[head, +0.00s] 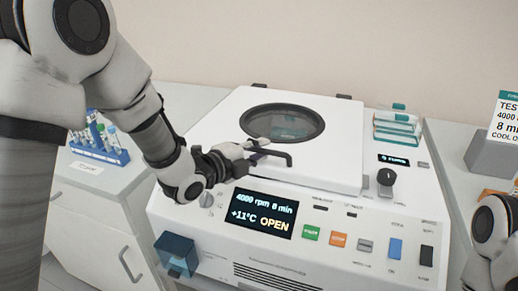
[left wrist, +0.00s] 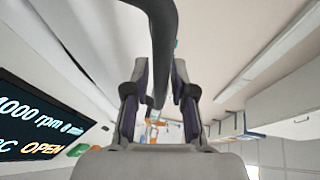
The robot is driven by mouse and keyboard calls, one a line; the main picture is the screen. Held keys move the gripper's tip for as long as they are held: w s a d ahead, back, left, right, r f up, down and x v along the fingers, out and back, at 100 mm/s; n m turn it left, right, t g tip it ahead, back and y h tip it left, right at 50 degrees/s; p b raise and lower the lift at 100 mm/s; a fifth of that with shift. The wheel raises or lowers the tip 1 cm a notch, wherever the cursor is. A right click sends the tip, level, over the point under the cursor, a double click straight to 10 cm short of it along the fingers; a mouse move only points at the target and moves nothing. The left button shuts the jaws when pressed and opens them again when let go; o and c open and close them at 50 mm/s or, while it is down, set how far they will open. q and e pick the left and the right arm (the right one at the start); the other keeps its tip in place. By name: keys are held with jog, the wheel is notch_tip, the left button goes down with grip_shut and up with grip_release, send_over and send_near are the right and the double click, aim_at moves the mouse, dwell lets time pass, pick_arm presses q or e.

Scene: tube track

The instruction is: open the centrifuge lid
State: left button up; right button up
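The centrifuge (head: 215,235) is a white machine whose display reads 4000 rpm, 8 min, +11°C and OPEN. Its white lid (head: 335,160) lies flat on top, with a round dark window (head: 284,121). A black bar handle (head: 276,154) sticks out at the lid's front edge. My left gripper (head: 258,147) is at this handle. In the left wrist view the fingers (left wrist: 159,85) stand apart, with the dark handle (left wrist: 159,40) running between them and gaps visible beside it. Contact cannot be told. My right gripper is outside the picture; only part of my right arm shows at the right edge.
A blue rack (head: 100,150) of tubes stands on the left counter. A blue box (head: 176,254) is at the machine's front left. A black knob (head: 386,178) and a glassy, green-edged stack (head: 397,123) are right of the lid. A grey sign stand (head: 492,155) is farther right.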

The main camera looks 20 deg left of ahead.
pick_arm(q)
grip_shut()
